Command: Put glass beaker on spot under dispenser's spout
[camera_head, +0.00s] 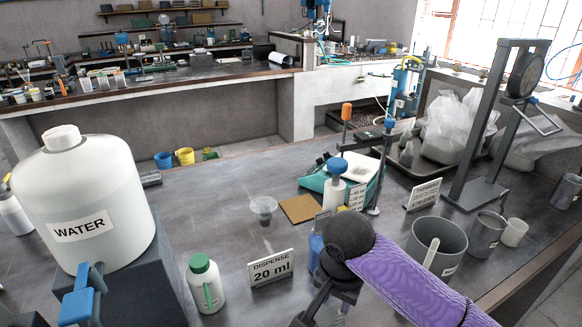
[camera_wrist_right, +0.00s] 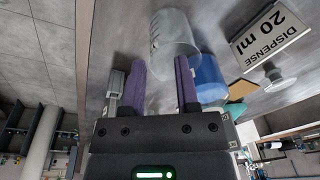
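The clear glass beaker (camera_wrist_right: 175,38) shows in the right wrist view at my right fingertips. My right gripper (camera_wrist_right: 163,70) is open, with its purple fingers apart and a gap between the left finger and the beaker. The right fingertip overlaps the beaker's edge; I cannot tell if they touch. In the head view, my right gripper (camera_head: 328,298) is low at the front, and the arm hides most of the beaker. A large white WATER container (camera_head: 110,195) with a blue tap (camera_head: 78,298) stands at left. The spot is not clearly visible. My left gripper is out of view.
A "DISPENSE 20 ml" sign (camera_head: 271,268) and a green-capped bottle (camera_head: 205,283) stand left of my right gripper. A small clear dish (camera_head: 264,206) is behind the sign. A grey pot (camera_head: 437,240) is to the right.

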